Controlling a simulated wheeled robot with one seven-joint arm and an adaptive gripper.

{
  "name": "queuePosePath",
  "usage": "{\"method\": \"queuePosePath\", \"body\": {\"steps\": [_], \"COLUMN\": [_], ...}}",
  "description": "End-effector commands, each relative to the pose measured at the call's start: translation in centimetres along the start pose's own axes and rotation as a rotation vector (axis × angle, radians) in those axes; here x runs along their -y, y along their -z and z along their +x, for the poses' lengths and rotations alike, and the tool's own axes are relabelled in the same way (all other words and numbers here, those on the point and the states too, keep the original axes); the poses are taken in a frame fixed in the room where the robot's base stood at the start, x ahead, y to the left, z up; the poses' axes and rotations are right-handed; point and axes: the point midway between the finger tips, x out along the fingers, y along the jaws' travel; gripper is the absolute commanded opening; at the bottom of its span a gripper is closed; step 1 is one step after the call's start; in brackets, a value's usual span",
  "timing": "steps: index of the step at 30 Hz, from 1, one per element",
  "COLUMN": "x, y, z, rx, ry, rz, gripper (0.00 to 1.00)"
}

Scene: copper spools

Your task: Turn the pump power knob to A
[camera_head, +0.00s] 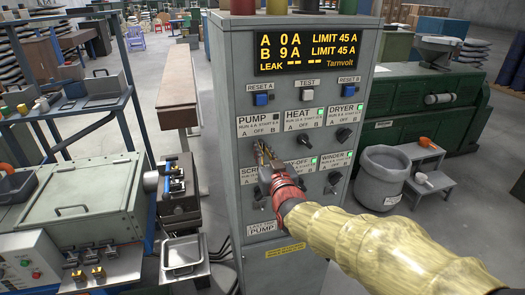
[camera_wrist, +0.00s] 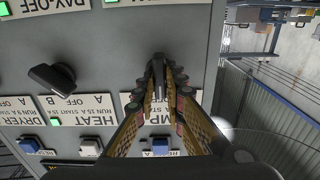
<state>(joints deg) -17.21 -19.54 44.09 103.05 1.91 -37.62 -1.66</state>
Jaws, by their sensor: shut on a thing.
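The pump power knob (camera_wrist: 158,59) is black and sits under the PUMP label (camera_head: 260,121) at the upper left of the grey panel. My gripper (camera_head: 263,150) reaches it from the lower right. In the upside-down wrist view, my gripper (camera_wrist: 158,80) is shut on the knob, with a finger on each side. The fingers hide most of the knob, so its exact pointing is unclear. The PUMP lamp (camera_head: 276,117) looks dark. The display (camera_head: 307,50) reads A 0A, B 9A, with limits of 45 A.
The HEAT knob (camera_head: 304,138) and DRYER knob (camera_head: 343,135) are to the right, with green lamps. Lower-row knobs, including WINDER (camera_head: 334,177), are close to my arm. RESET and TEST buttons (camera_head: 307,96) are above. A bench with a metal tray (camera_head: 183,256) stands left.

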Motion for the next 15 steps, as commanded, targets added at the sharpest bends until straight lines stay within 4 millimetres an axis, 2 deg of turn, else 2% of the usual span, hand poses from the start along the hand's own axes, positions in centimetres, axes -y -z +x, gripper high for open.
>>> {"method": "queuePosePath", "body": {"steps": [7, 15], "x": [0.04, 0.14], "y": [-0.18, -0.35], "z": [0.00, 0.00], "rx": [-0.001, -0.002], "ry": [0.000, 0.000], "rz": [-0.063, -0.253], "gripper": [0.00, 0.00]}}
